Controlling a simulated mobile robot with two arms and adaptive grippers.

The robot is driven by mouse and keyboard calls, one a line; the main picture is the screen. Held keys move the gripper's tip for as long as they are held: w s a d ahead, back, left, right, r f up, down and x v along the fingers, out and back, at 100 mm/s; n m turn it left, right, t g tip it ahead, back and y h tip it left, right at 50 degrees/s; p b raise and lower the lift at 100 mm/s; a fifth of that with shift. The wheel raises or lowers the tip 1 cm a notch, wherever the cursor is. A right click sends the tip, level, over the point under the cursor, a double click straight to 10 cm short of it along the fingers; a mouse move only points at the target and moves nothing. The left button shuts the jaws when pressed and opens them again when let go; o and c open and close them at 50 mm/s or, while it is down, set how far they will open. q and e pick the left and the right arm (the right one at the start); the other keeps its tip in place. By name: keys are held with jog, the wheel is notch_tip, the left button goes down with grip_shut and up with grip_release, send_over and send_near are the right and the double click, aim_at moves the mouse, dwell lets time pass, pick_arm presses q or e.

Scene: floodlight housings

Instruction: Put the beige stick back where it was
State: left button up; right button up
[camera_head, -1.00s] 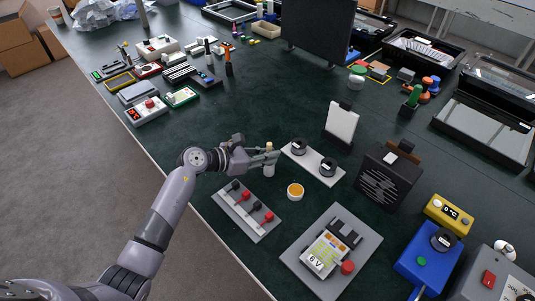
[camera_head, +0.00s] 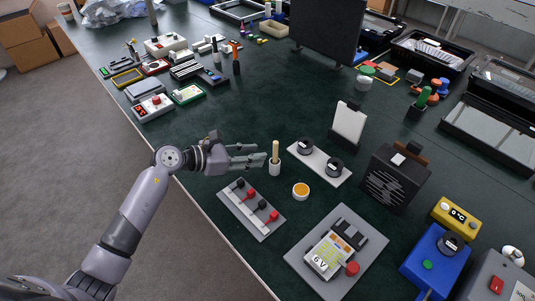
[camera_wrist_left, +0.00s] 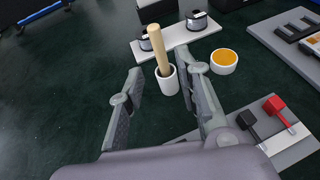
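The beige stick (camera_head: 276,151) stands roughly upright in a small white cup (camera_head: 275,168) on the dark green table. In the left wrist view the stick (camera_wrist_left: 158,48) leans slightly, with its lower end inside the cup (camera_wrist_left: 168,82). My left gripper (camera_head: 262,157) is open and empty, just left of the stick and apart from it. The left wrist view shows its two fingers (camera_wrist_left: 165,95) spread, with the cup beyond their tips. My right gripper is not in view.
A small bowl of orange content (camera_head: 301,191) and a grey board with red and black levers (camera_head: 250,209) lie nearer. The table left of the gripper's far side is clear.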

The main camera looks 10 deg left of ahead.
pick_arm(q)
jog(key=shift+b+v, duration=0.3)
jog(key=shift+v, duration=2.1)
jog(key=shift+d, duration=0.1)
